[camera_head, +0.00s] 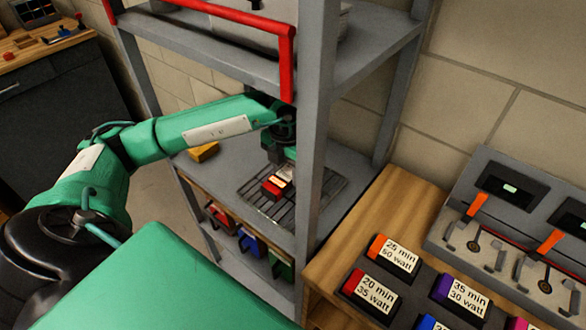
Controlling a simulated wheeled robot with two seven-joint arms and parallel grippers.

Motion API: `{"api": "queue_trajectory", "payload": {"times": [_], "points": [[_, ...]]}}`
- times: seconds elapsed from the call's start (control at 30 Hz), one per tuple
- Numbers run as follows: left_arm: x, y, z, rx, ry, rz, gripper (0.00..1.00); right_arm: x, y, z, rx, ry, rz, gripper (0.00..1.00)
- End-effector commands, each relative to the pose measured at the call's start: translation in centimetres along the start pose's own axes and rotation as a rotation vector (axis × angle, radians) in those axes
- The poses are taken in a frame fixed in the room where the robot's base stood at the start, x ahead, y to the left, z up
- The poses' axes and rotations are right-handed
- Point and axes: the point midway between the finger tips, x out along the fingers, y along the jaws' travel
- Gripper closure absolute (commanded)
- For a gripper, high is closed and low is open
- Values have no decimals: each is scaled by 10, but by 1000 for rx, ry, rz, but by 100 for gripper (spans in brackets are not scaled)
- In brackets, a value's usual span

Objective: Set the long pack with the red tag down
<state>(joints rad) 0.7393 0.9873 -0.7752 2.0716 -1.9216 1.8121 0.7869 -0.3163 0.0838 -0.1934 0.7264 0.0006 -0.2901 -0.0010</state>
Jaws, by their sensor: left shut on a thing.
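The pack with the red tag (272,188) is small in view, with a red end and a pale label. It is at the grey shelf's middle level, over or on a dark wire rack (310,186). I cannot tell whether it touches the rack. My left gripper (280,167) reaches in from the left and points down. It is shut on the pack from above. The fingers are partly hidden behind the shelf's front post, and the far end of the pack is hard to make out. My right gripper is not in view.
The grey shelf post (313,130) stands close beside my left gripper. A red rail (235,17) runs above. A yellow block (204,151) lies at the shelf's left. Coloured bins (250,243) sit below. Labelled packs (370,293) and a charger panel (510,225) are on the right bench.

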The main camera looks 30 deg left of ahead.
Motion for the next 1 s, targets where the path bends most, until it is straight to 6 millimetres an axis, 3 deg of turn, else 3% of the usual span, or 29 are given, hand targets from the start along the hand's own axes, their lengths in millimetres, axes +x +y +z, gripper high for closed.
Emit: {"api": "queue_trajectory", "payload": {"times": [0.2, 0.57, 0.93, 0.97, 1.0], "points": [[-1, 0, 23, 1, -2, 0, 92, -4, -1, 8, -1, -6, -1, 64], [34, 0, 23, 1, 1, -1, 92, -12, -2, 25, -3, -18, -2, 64], [39, 0, 24, 1, -1, 0, 92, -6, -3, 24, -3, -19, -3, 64], [38, 0, 23, 1, 0, 0, 52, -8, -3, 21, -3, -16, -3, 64], [38, 0, 23, 1, 0, 0, 44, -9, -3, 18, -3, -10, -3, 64]]}}
